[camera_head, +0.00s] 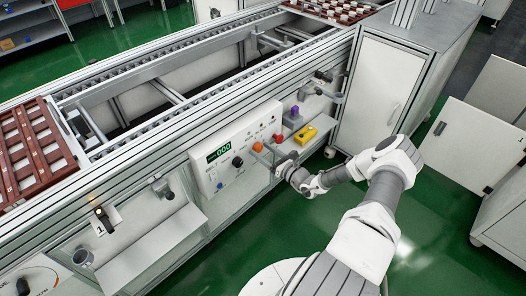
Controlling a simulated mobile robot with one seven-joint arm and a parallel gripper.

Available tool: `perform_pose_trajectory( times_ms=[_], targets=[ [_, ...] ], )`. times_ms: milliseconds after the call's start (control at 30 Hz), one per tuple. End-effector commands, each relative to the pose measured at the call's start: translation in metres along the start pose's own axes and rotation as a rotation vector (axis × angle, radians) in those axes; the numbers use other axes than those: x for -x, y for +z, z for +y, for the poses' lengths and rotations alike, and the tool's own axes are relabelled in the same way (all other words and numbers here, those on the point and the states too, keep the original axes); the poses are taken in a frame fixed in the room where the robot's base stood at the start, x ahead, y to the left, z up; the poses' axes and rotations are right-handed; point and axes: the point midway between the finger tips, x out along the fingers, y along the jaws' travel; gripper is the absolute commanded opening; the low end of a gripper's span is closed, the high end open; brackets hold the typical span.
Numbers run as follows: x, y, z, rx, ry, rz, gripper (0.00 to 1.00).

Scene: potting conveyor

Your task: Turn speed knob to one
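A white control panel (212,176) with a green digital display (219,152), which seems to show zeros, is on the conveyor's side. A black knob (238,161) sits below and right of the display. An orange knob (257,147) is to its right. Which one is the speed knob I cannot read. My gripper (264,157) is in front of the panel, just below the orange knob and right of the black knob. Its fingers are small, and I cannot tell whether they are open or touch anything.
A red button (277,138) is right of the orange knob. A second panel (42,273) is cut off at lower left. A white cabinet (378,95) stands right. Green floor (445,225) lies clear.

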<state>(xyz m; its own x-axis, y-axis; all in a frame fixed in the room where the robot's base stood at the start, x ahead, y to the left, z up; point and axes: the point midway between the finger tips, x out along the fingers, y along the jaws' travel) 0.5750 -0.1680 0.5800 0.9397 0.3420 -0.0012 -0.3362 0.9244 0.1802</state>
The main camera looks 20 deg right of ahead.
Motion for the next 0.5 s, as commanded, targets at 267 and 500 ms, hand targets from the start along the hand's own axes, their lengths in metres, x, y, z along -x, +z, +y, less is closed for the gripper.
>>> perform_pose_trajectory(
  times_ms=[267, 500],
  targets=[
    [0.003, 0.001, -0.001, 0.0, -0.001, -0.001, 0.77],
    [0.041, 0.003, -0.001, -0.001, -0.004, 0.0, 0.77]
  ],
)
